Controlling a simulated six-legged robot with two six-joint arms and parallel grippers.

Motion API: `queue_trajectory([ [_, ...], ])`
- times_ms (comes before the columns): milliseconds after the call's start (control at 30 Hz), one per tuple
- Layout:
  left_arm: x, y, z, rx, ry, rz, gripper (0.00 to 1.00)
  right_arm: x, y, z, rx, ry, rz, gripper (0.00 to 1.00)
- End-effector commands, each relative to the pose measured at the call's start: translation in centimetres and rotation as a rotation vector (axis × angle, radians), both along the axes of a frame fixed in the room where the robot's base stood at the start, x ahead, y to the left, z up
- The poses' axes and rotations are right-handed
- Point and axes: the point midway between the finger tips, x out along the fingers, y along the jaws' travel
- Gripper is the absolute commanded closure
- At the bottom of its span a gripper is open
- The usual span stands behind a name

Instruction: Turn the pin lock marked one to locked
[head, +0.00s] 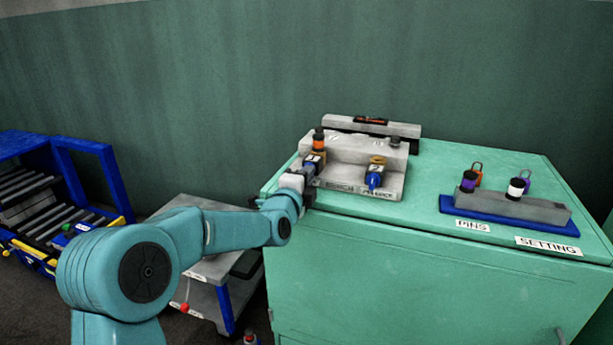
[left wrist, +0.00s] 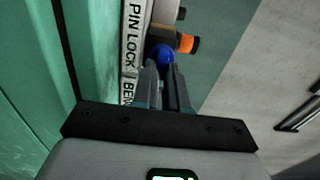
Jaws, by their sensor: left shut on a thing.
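The grey pin-lock block (head: 360,150) stands on the green cabinet top. Its left lock, with a small number plate (head: 313,158) that seems to read one, has a blue knob, mostly hidden by my gripper in the head view. My left gripper (head: 303,185) is at this lock. In the left wrist view its fingers (left wrist: 166,82) are shut on the blue knob (left wrist: 160,54). The knob's exact turn angle cannot be told. The second lock (head: 374,180), also with a blue knob, stands to the right, apart from the gripper. My right gripper is not in view.
An orange-and-black pin (head: 318,140) stands behind the left lock. A blue-based rack (head: 510,208) with purple-and-black and white-and-black pins sits at the right, behind labels PINS and SETTING. A low table (head: 205,265) and blue roller rack (head: 60,200) stand left.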

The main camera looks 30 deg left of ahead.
Motion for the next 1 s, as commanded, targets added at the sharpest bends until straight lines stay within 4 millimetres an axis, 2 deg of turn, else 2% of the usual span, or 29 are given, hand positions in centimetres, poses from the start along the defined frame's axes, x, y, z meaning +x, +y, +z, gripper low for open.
queue_trajectory([
  [600, -0.01, 0.00, -0.14, 0.036, 0.011, 0.000, 1.00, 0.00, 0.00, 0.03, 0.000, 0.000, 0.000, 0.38],
  [633, -0.01, 0.00, -0.14, 0.036, 0.011, 0.000, 0.78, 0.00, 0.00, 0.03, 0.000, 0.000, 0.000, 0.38],
  [700, -0.01, 0.00, -0.13, 0.036, 0.011, 0.000, 0.62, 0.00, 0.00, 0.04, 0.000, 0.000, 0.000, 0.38],
  [1000, -0.15, -0.03, -0.05, 0.035, 0.009, 0.000, 0.62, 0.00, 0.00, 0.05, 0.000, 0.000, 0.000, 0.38],
])
